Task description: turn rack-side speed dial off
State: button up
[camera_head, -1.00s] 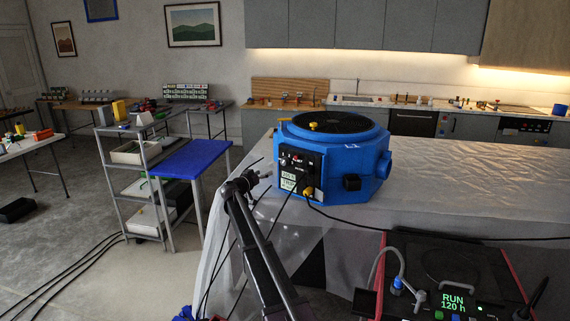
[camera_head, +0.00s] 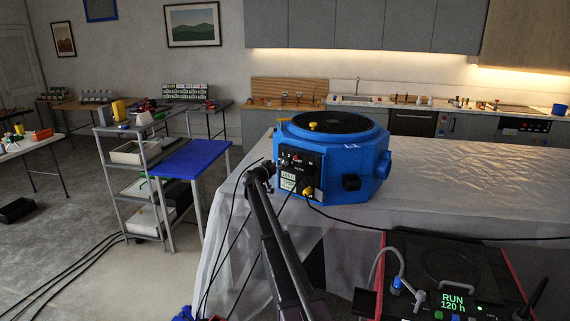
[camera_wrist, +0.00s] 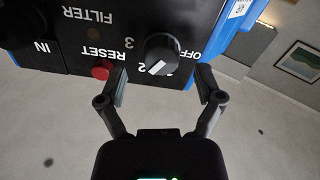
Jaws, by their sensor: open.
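The speed dial (camera_wrist: 162,52) is a round black knob with a white mark on the black panel (camera_wrist: 110,25), shown upside down in the wrist view. OFF is printed at its right, with 2 and 3 at its left. The white mark is on the lower part of the knob; its exact setting is hard to tell. The panel is on the left side of the blue round-topped machine (camera_head: 345,165), facing the rack. My gripper (camera_wrist: 162,84) is open, its fingertips either side of the dial's line and slightly short of it. In the head view my gripper (camera_head: 270,166) is at the panel's left edge.
A red RESET button (camera_wrist: 102,70) lies close to my left fingertip. A yellow plug (camera_head: 308,191) and a black cable are low on the panel. The sheeted table (camera_head: 450,195) carries the machine. A grey shelf rack (camera_head: 130,165) and blue-topped table (camera_head: 190,158) stand left.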

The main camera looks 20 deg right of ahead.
jog(key=shift+x, duration=1.2)
